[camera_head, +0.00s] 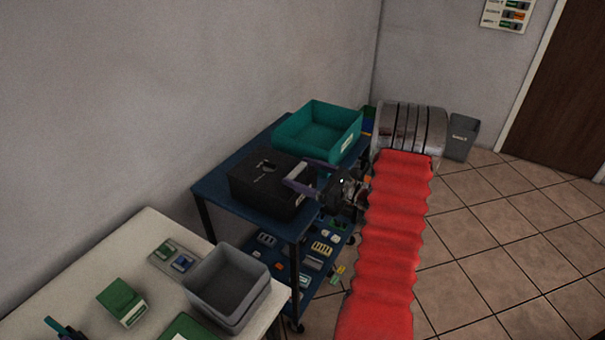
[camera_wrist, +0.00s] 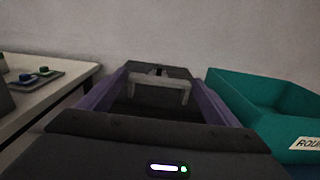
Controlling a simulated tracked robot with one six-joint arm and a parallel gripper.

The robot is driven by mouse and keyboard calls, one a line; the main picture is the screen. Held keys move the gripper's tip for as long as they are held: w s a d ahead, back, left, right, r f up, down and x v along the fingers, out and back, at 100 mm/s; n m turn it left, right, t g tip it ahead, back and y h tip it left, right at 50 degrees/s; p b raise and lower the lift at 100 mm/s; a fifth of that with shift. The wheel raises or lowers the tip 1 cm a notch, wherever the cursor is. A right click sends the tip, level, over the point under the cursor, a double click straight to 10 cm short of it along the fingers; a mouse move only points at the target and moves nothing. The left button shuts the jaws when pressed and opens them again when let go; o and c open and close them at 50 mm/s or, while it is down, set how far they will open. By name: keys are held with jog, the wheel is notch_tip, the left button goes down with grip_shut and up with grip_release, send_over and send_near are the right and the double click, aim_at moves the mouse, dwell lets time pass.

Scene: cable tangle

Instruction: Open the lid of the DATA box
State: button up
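A black box (camera_head: 262,184) sits on the blue cart in the head view, and its lid looks shut. The small writing on it is too blurred to read. My gripper (camera_head: 297,174) reaches in from the right, with its purple fingers over the box's right side. In the wrist view my gripper (camera_wrist: 158,74) is open, with its two fingers wide apart. A light grey handle-like bar (camera_wrist: 158,82) shows between the fingers, in front of the dark box. I cannot tell whether the fingers touch it.
A teal bin (camera_head: 318,131) stands behind the box on the blue cart (camera_head: 214,186); it also shows in the wrist view (camera_wrist: 255,105). A white table (camera_head: 86,265) with a grey bin (camera_head: 226,283) is at the front left. Tiled floor lies free at right.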

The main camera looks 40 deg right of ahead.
jog(key=c, duration=1.2)
